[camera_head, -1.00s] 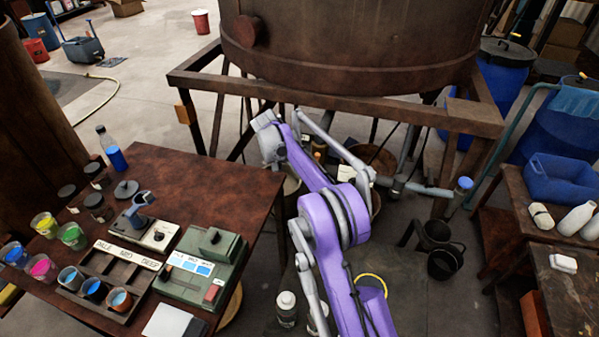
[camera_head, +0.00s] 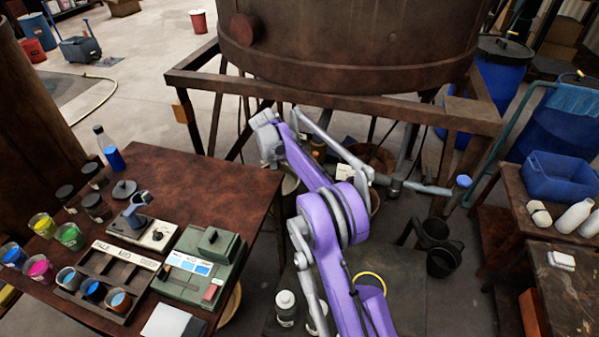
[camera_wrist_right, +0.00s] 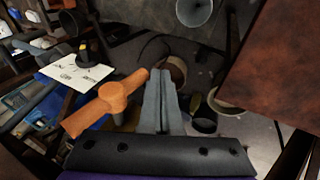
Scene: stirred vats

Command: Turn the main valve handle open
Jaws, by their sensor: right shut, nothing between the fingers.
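The orange valve handle (camera_wrist_right: 115,98) is a bar with a round hub, slanting across the left middle of the right wrist view. In the head view a small orange part (camera_head: 318,150) shows beside my purple right arm, under the vat; I cannot tell whether it is the same handle. My right gripper (camera_wrist_right: 158,76) has its grey fingers together, with nothing between them. The fingers lie just right of the handle's upper end in the picture; I cannot tell whether they touch it. In the head view the fingers are hidden. My left gripper is not in view.
The rusty vat (camera_head: 350,45) stands on a brown frame (camera_head: 340,107) above this spot. A pipe (camera_head: 425,188) with a blue end is to the right. A brown table (camera_head: 215,180) is at the left, and a dark bucket (camera_head: 443,262) stands on the floor at the right.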

